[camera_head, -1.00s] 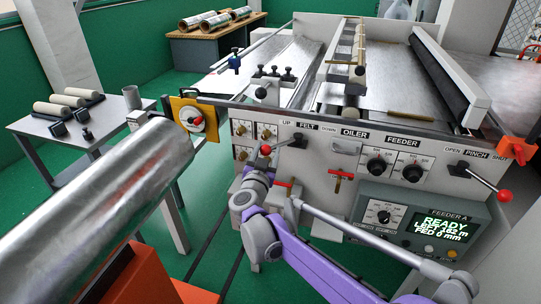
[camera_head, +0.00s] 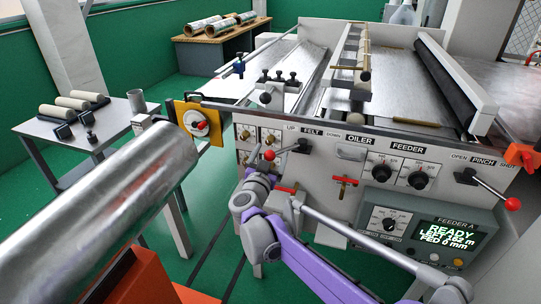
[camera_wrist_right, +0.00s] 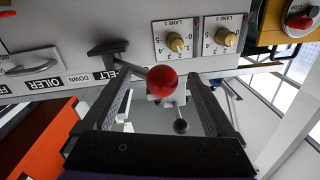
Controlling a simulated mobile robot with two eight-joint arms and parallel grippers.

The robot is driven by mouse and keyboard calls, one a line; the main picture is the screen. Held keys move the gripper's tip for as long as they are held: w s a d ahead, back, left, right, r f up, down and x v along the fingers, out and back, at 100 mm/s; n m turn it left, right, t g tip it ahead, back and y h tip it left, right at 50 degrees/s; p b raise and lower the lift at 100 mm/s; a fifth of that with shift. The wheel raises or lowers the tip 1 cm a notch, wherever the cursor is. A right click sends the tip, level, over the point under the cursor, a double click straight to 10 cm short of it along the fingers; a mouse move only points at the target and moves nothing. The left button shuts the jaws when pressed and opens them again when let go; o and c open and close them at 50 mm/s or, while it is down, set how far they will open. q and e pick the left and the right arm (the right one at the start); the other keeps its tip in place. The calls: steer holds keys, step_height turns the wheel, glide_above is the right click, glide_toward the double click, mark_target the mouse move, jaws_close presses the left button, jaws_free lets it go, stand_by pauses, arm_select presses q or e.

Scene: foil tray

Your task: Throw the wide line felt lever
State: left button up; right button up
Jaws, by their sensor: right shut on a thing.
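The felt lever is a thin rod with a red ball knob (camera_head: 269,155) on a black pivot block (camera_head: 303,146). It sits on the front panel under the UP, FELT and DOWN labels, with the knob on the UP side. The knob (camera_wrist_right: 162,80) also shows in the right wrist view, between the two dark fingers. My right gripper (camera_head: 265,163) is shut on the knob from below and in front; the fingertips are partly hidden by the wrist in the head view. My left gripper is not in view.
A red valve handle (camera_head: 345,181) sits right of my wrist. The FEEDER knobs (camera_head: 384,173), red-knobbed PINCH lever (camera_head: 512,203) and control box (camera_head: 437,228) are further right. LANE dials (camera_wrist_right: 177,43) and a yellow plate (camera_head: 195,118) sit left. A large metal roll (camera_head: 110,215) fills the left foreground.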

steer(key=shift+w+a, duration=0.1)
steer(key=shift+a, duration=0.05)
steer(key=shift+s+a+f, duration=0.2)
steer(key=shift+s+a, duration=0.05)
steer(key=shift+s, duration=0.2)
steer(key=v, duration=1)
steer(key=shift+d, duration=0.25)
steer(key=shift+r, duration=0.2)
